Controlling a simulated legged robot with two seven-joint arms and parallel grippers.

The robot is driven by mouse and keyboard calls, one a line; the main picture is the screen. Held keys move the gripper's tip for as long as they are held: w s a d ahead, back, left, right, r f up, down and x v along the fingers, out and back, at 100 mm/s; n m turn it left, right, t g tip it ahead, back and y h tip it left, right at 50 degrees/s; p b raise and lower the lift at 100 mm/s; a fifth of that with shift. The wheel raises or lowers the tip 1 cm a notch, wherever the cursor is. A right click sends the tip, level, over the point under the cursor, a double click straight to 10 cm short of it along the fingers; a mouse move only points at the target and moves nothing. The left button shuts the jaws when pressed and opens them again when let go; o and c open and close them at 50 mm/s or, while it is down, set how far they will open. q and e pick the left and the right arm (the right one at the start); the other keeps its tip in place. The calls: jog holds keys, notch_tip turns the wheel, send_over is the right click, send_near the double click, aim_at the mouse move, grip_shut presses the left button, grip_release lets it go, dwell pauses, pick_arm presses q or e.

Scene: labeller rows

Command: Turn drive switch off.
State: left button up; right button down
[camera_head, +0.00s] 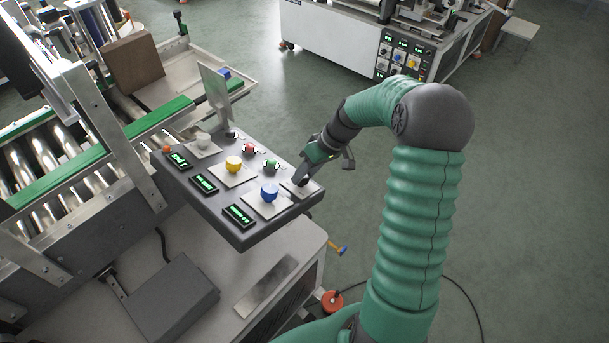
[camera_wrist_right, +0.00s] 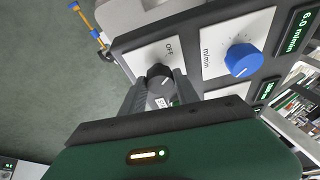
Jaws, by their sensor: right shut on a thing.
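The control panel (camera_head: 222,212) is a grey box on the labelling machine. My right gripper (camera_head: 301,182) reaches its right end from above. In the right wrist view the gripper (camera_wrist_right: 160,88) is shut on a black rotary switch (camera_wrist_right: 158,72), with one finger on each side of it. The switch's white plate (camera_wrist_right: 148,58) carries the word OFF. In the head view the gripper covers most of the switch. My left gripper is not in view.
A blue knob (camera_head: 269,190) stands just left of the switch, and shows in the wrist view (camera_wrist_right: 243,60). A yellow knob (camera_head: 233,163), a red button (camera_head: 249,148) and a green button (camera_head: 270,165) are further left. Green displays (camera_head: 239,215) line the front. Open floor lies right.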

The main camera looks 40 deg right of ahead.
jog(key=shift+d+f+n, duration=0.1)
jog(key=shift+n, duration=0.4)
jog(key=shift+s, duration=0.1)
jog(key=c, duration=1.3)
grip_release()
jog(key=o, duration=0.4)
jog(key=d+v, duration=0.1)
jog(key=v, duration=1.5)
jog(key=shift+r+p, duration=0.2)
jog(key=shift+p, duration=0.1)
jog(key=shift+d, duration=0.1)
